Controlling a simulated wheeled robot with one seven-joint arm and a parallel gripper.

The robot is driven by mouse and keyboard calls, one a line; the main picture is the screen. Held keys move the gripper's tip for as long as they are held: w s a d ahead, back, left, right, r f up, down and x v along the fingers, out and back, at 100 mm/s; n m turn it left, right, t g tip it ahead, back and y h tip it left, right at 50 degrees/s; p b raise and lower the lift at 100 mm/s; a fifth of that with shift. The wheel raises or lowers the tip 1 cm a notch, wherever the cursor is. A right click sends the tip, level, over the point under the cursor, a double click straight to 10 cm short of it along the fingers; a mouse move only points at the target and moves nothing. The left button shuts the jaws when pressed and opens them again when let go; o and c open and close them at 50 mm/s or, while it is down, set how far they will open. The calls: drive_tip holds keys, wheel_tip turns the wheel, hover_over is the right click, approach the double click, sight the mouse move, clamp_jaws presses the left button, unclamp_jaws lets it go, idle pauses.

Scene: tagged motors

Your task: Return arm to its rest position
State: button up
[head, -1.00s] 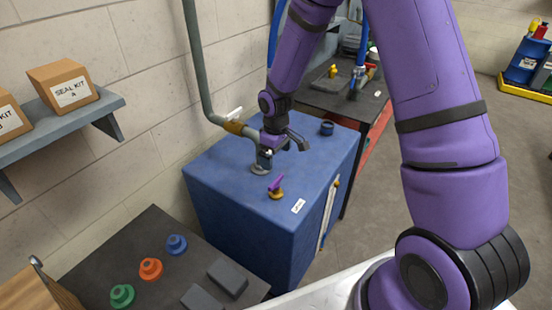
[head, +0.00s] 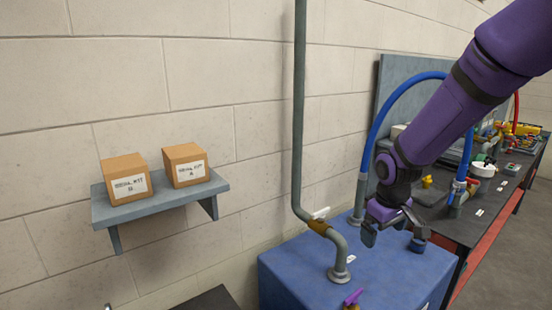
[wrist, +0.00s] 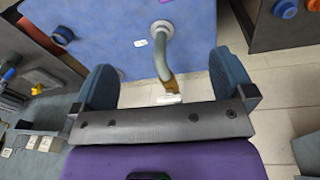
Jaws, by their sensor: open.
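My gripper (head: 378,228) is on the purple arm, above the blue cabinet (head: 300,277) in the head view. In the wrist view my gripper (wrist: 165,88) has its two fingers wide apart. Nothing is held between them. The grey pipe (wrist: 161,55) shows beyond the fingers there, with its brown joint and white handle. The pipe's flange is on the blue cabinet top.
A wall shelf (head: 160,204) at left holds two seal kit boxes (head: 186,166). The grey pipe (head: 298,130) rises along the wall. A purple-handled valve (head: 353,297) stands on the cabinet. A dark workbench (head: 470,215) with hoses stands at right.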

drive_tip(key=s+d+r+m+t, duration=0.2)
drive_tip(key=s+d+r+m, duration=0.1)
drive_tip(key=s+r, duration=0.95)
drive_tip(key=s+r+m, duration=0.1)
drive_tip(key=s+r, duration=0.2)
drive_tip(key=s, duration=0.3)
drive_tip(key=s+d+r+m+t, duration=0.1)
drive_tip(key=s+r, duration=0.3)
drive_tip(key=s, duration=0.3)
drive_tip(key=shift+s+r+t, duration=0.15)
drive_tip(key=shift+r+t, duration=0.1)
drive_tip(key=shift+t, duration=0.05)
